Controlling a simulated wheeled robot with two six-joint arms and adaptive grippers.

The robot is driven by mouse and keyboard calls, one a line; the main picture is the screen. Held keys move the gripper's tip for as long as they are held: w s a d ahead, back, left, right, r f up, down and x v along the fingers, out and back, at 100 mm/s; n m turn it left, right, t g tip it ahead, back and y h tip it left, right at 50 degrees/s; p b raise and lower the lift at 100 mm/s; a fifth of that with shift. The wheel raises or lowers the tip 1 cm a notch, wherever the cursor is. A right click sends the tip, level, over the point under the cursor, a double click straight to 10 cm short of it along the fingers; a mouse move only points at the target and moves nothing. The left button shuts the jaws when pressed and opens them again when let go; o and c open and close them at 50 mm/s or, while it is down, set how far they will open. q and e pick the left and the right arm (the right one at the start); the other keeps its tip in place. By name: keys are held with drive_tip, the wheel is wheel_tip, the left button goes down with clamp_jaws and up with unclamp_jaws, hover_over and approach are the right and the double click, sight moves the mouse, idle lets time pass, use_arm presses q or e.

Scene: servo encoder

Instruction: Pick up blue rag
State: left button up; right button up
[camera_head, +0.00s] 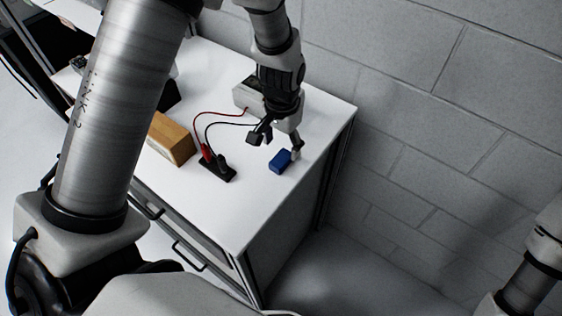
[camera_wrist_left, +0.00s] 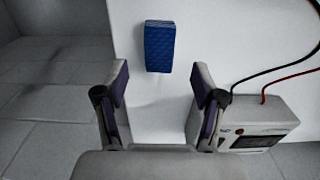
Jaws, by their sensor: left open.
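The blue rag (camera_head: 280,161) is a small folded block lying on the white tabletop near its right edge. In the left wrist view the rag (camera_wrist_left: 159,46) lies beyond the fingertips, roughly centred between them. My left gripper (camera_head: 275,146) is open and empty, with one finger left of the rag and the other close by its upper right side. In the wrist view the two fingers of the left gripper (camera_wrist_left: 160,84) are spread wide with nothing between them. My right gripper is not in view.
A white cabinet (camera_head: 232,228) carries the things. A meter box (camera_head: 241,95) with red and black wires leads to a black block (camera_head: 219,170) left of the rag. A wooden block (camera_head: 171,138) stands further left. A brick wall (camera_head: 420,90) rises behind.

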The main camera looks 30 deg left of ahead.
sight(281, 158)
use_arm(q)
drive_tip(key=f, duration=0.3)
drive_tip(key=f+p, duration=0.1)
drive_tip(key=shift+s+f, duration=0.15)
drive_tip(key=shift+s, duration=0.1)
drive_tip(key=shift+w+f, duration=0.1)
drive_tip(key=shift+f, duration=0.15)
drive_tip(key=shift+r, duration=0.1)
drive_tip(key=c, duration=1)
drive_tip(key=shift+c, duration=0.2)
drive_tip(key=shift+r, duration=0.1)
